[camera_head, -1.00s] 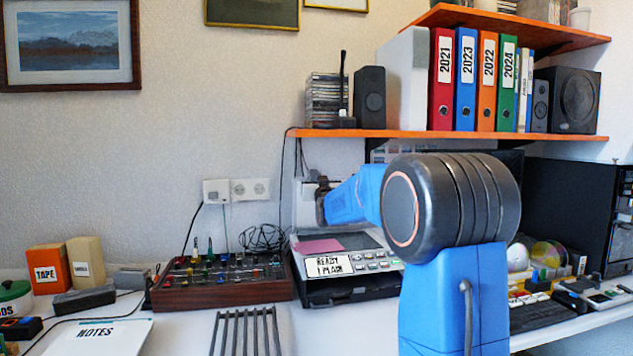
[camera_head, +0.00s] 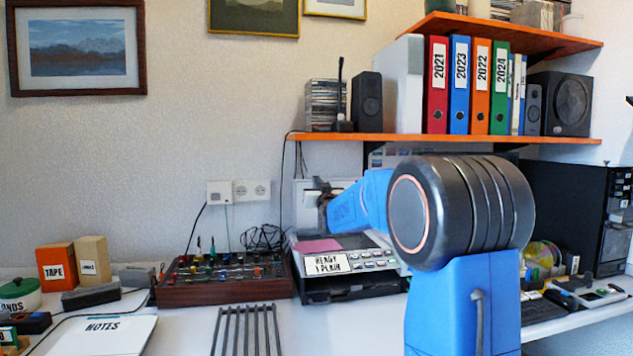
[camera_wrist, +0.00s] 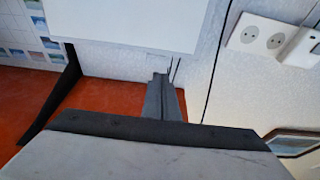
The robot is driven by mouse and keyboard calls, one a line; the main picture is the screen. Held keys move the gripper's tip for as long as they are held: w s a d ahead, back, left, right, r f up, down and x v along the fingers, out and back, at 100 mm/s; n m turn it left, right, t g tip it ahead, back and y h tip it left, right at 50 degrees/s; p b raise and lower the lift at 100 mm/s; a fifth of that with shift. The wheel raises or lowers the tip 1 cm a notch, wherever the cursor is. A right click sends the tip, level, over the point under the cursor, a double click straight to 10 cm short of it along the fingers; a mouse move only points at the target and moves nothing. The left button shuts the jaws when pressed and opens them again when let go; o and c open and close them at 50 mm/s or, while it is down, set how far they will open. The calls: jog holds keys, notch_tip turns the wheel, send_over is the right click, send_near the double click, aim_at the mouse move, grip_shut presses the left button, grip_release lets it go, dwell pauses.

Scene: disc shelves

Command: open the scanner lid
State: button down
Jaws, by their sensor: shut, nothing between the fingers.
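The scanner (camera_head: 375,262) sits on the desk below the orange shelf. It has a button panel, a label and a pink note on its top; its dark top surface partly shows. A pale upright panel (camera_head: 307,192) stands behind it and looks like the raised lid; a broad white panel (camera_wrist: 130,22) at the top of the wrist view appears to be the same. My gripper (camera_head: 322,187) is in front of this panel, above the scanner. Its fingers (camera_wrist: 163,95) are shut and empty in the wrist view. Whether they touch the panel I cannot tell. My arm hides the scanner's right part.
The orange shelf (camera_head: 440,137) with binders and speakers hangs above. A mixer board (camera_head: 225,280) stands left of the scanner, with a wire rack (camera_head: 247,330) in front. A black computer case (camera_head: 575,215) is at the right. Wall sockets (camera_head: 250,190) are at the left.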

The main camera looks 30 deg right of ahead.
jog(key=s+a+f+n+g+y, duration=0.1)
jog(key=s+a+f+g, duration=0.2)
jog(key=s+a+f, duration=0.45)
jog(key=s+a+f+g+y, duration=0.2)
jog(key=s+a+f, duration=0.15)
jog(key=s, duration=0.75)
jog(key=s+a+f+n+g+y, duration=0.1)
jog(key=s+a+f+g, duration=0.25)
jog(key=s+f, duration=0.4)
jog(key=s+a+f+g, duration=0.2)
jog(key=s+f, duration=0.3)
jog(key=s, duration=0.4)
jog(key=s+a+f+g+y, duration=0.1)
jog(key=s+f, duration=0.4)
jog(key=s, duration=0.5)
jog(key=s+a+f+n+g, duration=0.1)
jog(key=s+a+f+g, duration=0.3)
jog(key=s, duration=0.6)
jog(key=shift+s+a+f+y, duration=0.15)
jog(key=shift+a+f+y, duration=0.05)
jog(key=shift+f+y, duration=0.25)
